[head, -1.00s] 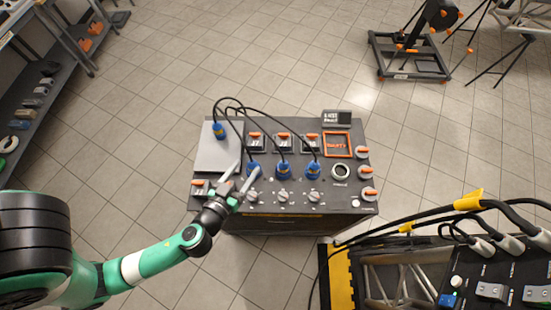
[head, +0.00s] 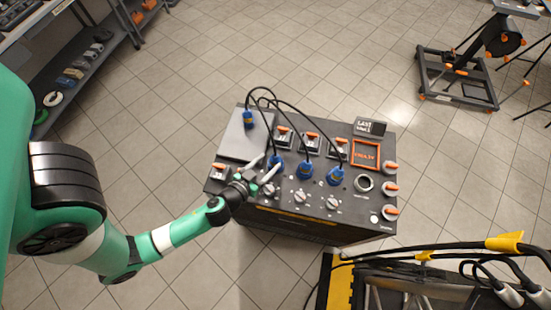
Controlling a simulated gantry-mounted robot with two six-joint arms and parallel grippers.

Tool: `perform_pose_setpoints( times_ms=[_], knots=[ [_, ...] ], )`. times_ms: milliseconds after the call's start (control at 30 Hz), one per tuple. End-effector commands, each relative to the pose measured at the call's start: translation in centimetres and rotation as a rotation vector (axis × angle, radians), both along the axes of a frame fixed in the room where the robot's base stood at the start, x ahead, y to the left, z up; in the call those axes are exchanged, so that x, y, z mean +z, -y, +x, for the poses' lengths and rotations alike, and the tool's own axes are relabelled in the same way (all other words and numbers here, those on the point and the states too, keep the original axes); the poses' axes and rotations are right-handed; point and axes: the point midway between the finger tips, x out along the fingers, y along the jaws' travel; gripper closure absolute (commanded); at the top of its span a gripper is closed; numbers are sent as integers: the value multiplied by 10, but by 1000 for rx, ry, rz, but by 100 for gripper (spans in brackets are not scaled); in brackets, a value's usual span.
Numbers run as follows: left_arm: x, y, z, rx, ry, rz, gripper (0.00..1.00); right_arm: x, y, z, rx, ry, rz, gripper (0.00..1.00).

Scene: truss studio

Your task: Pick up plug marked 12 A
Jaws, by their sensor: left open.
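Several blue plugs with black cables are on the dark control box (head: 290,222). A row of three holds the left plug (head: 276,161), the middle plug (head: 306,171) and the right plug (head: 335,176). Another blue plug (head: 248,118) is on the grey plate (head: 240,142) at the box's back left. Their markings are too small to read, so I cannot tell which is 12 A. My left gripper (head: 266,164) is open, its pale fingers pointing at the left plug of the row. I cannot tell whether they touch it. My right gripper is not in view.
Black cables arch over the box's back switches (head: 311,142). Orange-handled knobs (head: 390,188) line its right side, and white-grey knobs (head: 300,196) its front. A yellow-edged case (head: 340,283) with cables stands at lower right. Shelves (head: 85,70) are at upper left.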

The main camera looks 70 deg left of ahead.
Motion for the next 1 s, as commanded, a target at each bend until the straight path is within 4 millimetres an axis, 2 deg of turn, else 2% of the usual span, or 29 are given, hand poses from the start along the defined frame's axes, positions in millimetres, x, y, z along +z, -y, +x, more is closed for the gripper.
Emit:
perform_pose_setpoints(
  times_ms=[333,600,900,967,1000],
  knots=[
    [-15,-25,37,2,1,0,35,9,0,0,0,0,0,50],
    [-17,-26,41,0,0,0,35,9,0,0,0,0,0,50],
    [-17,-26,41,0,0,0,89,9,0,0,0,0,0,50],
    [-18,-26,40,0,-1,-1,100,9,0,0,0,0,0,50],
    [-18,-26,40,0,-2,-1,100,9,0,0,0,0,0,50]
  ],
)
